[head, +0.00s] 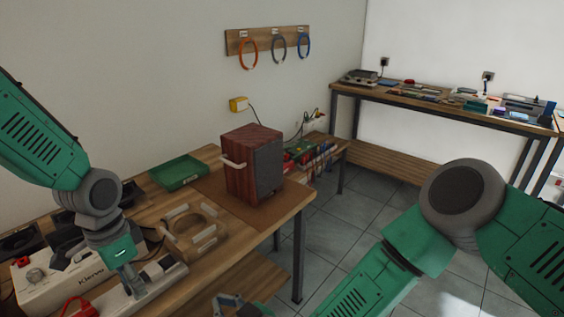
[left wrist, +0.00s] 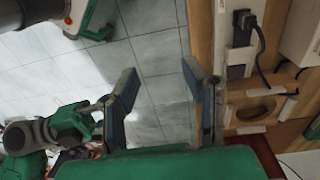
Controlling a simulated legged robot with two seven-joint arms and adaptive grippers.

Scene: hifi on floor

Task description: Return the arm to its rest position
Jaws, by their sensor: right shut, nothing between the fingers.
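My left arm comes in from the left in the head view, and its gripper (head: 132,284) points down near the white power strip (head: 140,290) at the table's front edge. In the left wrist view the two fingers of my left gripper (left wrist: 160,72) stand apart, with only floor tiles seen between them. My right arm is bent across the lower right of the head view. Its gripper (head: 228,304) shows at the bottom edge, partly cut off, shut and empty, beside the table's front side.
The wooden table holds a speaker box (head: 252,163) with a white handle, a green tray (head: 179,172), a round wooden frame (head: 194,230) and a white box (head: 55,278). A second bench (head: 440,108) stands at the back right. Open tiled floor (head: 330,230) lies between.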

